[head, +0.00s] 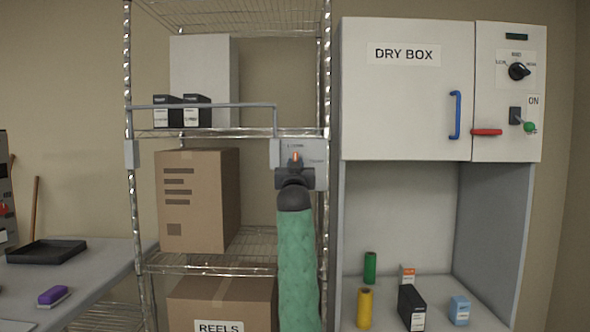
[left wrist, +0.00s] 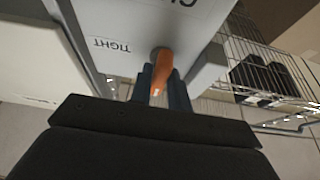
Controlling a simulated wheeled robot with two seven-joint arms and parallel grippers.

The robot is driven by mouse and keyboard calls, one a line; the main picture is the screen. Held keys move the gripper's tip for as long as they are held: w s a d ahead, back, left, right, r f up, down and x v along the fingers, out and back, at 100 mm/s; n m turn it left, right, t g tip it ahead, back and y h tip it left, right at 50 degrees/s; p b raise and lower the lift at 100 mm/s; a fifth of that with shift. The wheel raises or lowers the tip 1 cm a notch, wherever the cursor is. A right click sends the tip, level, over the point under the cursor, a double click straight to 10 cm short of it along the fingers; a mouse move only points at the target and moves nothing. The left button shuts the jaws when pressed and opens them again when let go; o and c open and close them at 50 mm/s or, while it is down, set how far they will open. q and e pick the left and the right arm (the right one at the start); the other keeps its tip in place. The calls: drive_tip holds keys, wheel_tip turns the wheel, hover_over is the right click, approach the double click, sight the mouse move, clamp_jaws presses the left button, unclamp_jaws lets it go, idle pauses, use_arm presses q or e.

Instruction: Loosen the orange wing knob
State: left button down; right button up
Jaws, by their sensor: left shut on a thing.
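The orange wing knob (head: 296,158) sits on a small grey plate (head: 318,172) fixed at the right post of the wire shelf. In the left wrist view the knob (left wrist: 161,76) stands out from the plate, near the printed word TIGHT. My left gripper (head: 295,168), on the green-sleeved arm, reaches up to the plate and is shut on the knob. Its two dark fingers (left wrist: 162,88) lie on either side of the knob in the left wrist view. The gripper hides the lower part of the knob in the head view. My right gripper is not in view.
A grey bar (head: 205,105) runs across the shelf front above the plate. A cardboard box (head: 195,200) stands on the shelf to the left. The dry box cabinet (head: 405,100) stands close on the right, with small items on the counter below.

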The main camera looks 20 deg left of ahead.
use_arm(q)
drive_tip(key=shift+f, duration=0.1)
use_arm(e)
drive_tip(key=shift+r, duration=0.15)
use_arm(q)
drive_tip(key=c, duration=1.4)
unclamp_jaws()
